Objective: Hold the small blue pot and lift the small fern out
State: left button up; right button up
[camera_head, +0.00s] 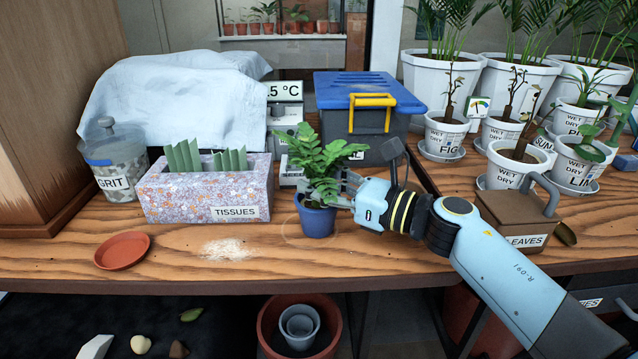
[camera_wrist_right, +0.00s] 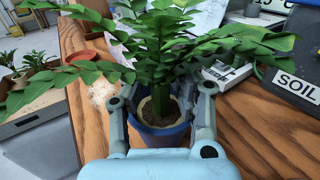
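The small blue pot (camera_head: 316,221) stands upright on the wooden bench in the head view. The small fern (camera_head: 318,160) grows in it, with dark soil around its stem in the right wrist view (camera_wrist_right: 158,107). My right gripper (camera_head: 339,190) comes from the right, at the height of the pot's rim. In the wrist view its two fingers (camera_wrist_right: 162,95) lie apart on either side of the pot (camera_wrist_right: 160,134) and stem. Leaves hide the fingertips, so I cannot tell whether they touch the pot. My left gripper is in neither view.
A tissue box (camera_head: 207,198) stands left of the pot, and a blue-lidded bin (camera_head: 366,118) behind it. A brown box marked LEAVES (camera_head: 517,218) is at the right. A terracotta saucer (camera_head: 122,251) lies front left. The bench in front of the pot is clear.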

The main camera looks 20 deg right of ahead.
grip_shut()
dwell(0.6)
jog(key=shift+c, duration=1.8)
grip_release()
